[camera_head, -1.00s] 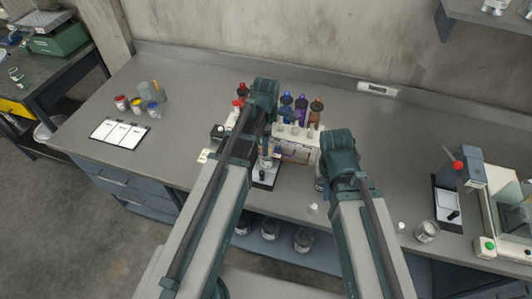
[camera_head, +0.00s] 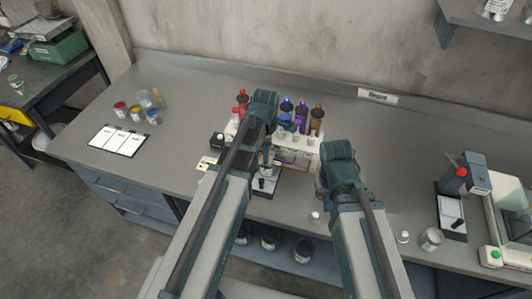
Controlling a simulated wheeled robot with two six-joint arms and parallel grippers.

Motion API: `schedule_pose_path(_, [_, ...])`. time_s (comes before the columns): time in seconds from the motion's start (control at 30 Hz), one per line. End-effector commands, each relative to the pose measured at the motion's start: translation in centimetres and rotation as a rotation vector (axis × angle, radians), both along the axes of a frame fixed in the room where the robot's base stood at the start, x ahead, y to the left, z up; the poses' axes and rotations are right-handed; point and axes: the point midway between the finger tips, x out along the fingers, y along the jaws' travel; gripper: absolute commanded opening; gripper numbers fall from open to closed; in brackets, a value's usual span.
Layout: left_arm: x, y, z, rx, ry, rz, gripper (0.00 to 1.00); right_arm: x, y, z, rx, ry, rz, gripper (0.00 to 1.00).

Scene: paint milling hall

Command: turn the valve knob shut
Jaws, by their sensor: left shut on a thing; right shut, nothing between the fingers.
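A white dispenser (camera_head: 299,156) stands at the middle of the grey bench, with coloured bottles (camera_head: 302,115) upright on top. My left gripper (camera_head: 265,158) is at the dispenser's left front, low over a small dark-and-white stand. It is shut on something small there. Its wrist and forearm cover most of that spot, so I cannot make out the valve knob or its angle. My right gripper (camera_head: 321,187) is shut and empty beside the dispenser's right front corner, mostly hidden behind its own wrist.
A metal cup (camera_head: 431,239), a white cap (camera_head: 403,237) and a device with a red knob (camera_head: 461,172) stand at the right.

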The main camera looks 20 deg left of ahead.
Motion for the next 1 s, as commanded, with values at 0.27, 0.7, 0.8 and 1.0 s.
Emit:
schedule_pose_path(0.27, [0.01,0.0,-0.01,0.0,0.0,-0.049,0.0,0.0,0.0,-0.01,0.0,0.0,0.0,0.0])
schedule_pose_path(0.7, [0.0,0.0,-0.01,0.0,0.0,-0.4,0.0,0.0,0.0,-0.01,0.0,0.0,0.0,0.0])
schedule_pose_path(0.8, [0.0,0.0,-0.01,0.0,0.0,-0.495,0.0,0.0,0.0,-0.01,0.0,0.0,0.0,0.0])
schedule_pose_path(1.0, [-0.01,0.0,-0.01,0.0,0.0,-0.685,0.0,0.0,0.0,-0.01,0.0,0.0,0.0,0.0])
